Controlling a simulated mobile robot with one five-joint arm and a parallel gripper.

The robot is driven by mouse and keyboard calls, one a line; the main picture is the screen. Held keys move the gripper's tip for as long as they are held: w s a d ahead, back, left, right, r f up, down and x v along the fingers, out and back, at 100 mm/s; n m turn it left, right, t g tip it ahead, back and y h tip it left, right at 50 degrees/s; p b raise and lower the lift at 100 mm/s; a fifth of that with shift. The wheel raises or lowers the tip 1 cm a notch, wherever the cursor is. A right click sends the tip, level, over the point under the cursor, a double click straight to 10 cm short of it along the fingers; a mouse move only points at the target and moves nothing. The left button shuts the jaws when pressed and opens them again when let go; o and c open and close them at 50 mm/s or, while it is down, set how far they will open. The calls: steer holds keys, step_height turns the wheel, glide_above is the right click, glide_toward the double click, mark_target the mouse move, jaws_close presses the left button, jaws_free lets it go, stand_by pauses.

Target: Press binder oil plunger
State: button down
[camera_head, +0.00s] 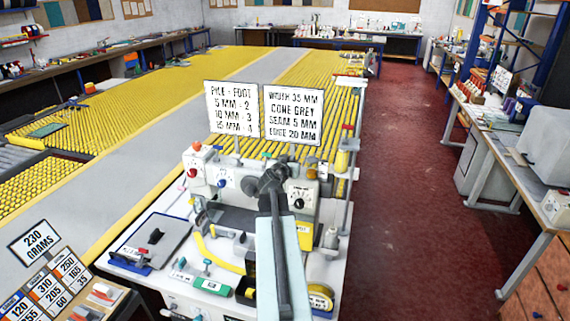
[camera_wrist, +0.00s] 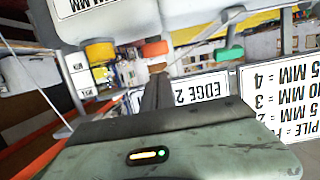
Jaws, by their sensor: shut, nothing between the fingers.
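The binder machine (camera_head: 222,180) is a pale sewing-type machine on a white bench, with red, blue and black knobs on its front. An orange cap (camera_head: 197,145) stands on its top left. I cannot tell which of these is the oil plunger. My gripper (camera_head: 268,182) is shut and empty in front of the machine's upper middle; its dark fingers (camera_wrist: 156,92) point toward the caps. My arm hides part of the machine.
Two white signs (camera_head: 232,108) (camera_head: 292,115) stand behind the machine. A thread post (camera_head: 345,160) rises at its right. A green box (camera_head: 211,285) and a yellow tape roll (camera_head: 320,297) lie on the bench. The red floor at right is open.

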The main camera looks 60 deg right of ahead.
steer(key=shift+a+f+b, duration=0.2)
steer(key=shift+f+b, duration=0.25)
steer(key=shift+f, duration=0.45)
steer(key=shift+w+f, duration=0.1)
steer(key=shift+w, duration=0.05)
steer(key=shift+a, duration=0.1)
